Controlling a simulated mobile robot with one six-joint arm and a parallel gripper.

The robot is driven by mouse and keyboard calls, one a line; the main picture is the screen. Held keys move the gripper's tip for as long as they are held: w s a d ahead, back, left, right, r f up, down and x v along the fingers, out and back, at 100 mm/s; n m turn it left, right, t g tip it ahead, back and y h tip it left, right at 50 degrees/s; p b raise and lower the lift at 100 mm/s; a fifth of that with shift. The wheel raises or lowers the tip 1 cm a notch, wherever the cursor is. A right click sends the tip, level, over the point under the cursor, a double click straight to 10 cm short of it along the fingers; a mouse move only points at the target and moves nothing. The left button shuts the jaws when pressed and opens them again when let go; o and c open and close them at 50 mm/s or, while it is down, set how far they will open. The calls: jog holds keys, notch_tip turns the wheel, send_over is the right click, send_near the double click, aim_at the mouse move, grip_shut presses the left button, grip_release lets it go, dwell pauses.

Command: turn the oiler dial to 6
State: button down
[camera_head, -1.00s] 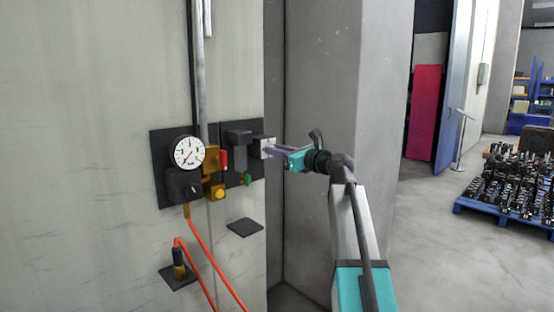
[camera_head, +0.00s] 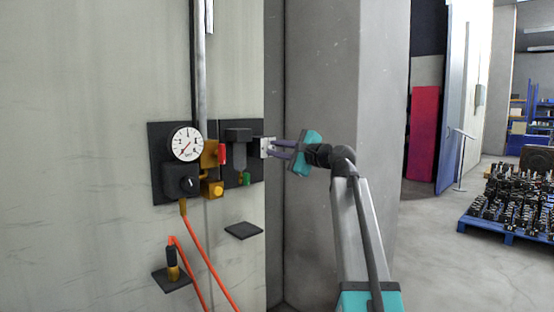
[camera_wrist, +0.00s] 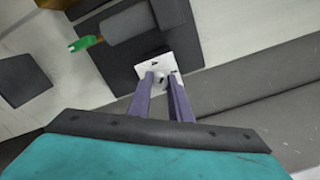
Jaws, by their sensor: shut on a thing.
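The oiler dial (camera_wrist: 161,82) is a small grey knob on a white plate (camera_wrist: 153,67), at the right end of the black wall panel. My gripper (camera_wrist: 164,84) has its two purple fingers on either side of the knob and is shut on it. In the head view my gripper (camera_head: 272,149) reaches in from the right to the white plate (camera_head: 264,147), with its teal hand tilted. The knob is hidden by the fingers there, and I cannot read the number it points to.
A round gauge (camera_head: 187,144), a red lever (camera_head: 222,154), a dark cylinder (camera_head: 239,152) and a green valve (camera_head: 245,178) sit left of the plate. A small shelf (camera_head: 243,230) juts out below. A grey pillar (camera_head: 345,100) stands close behind my gripper.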

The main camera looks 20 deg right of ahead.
jog(key=shift+f+n+b, duration=0.1)
jog(key=shift+n+b, duration=3.5)
jog(key=shift+n, duration=0.8)
jog(key=c, duration=1.6)
grip_release()
jog(key=v, duration=1.4)
jog(key=shift+w, duration=0.1)
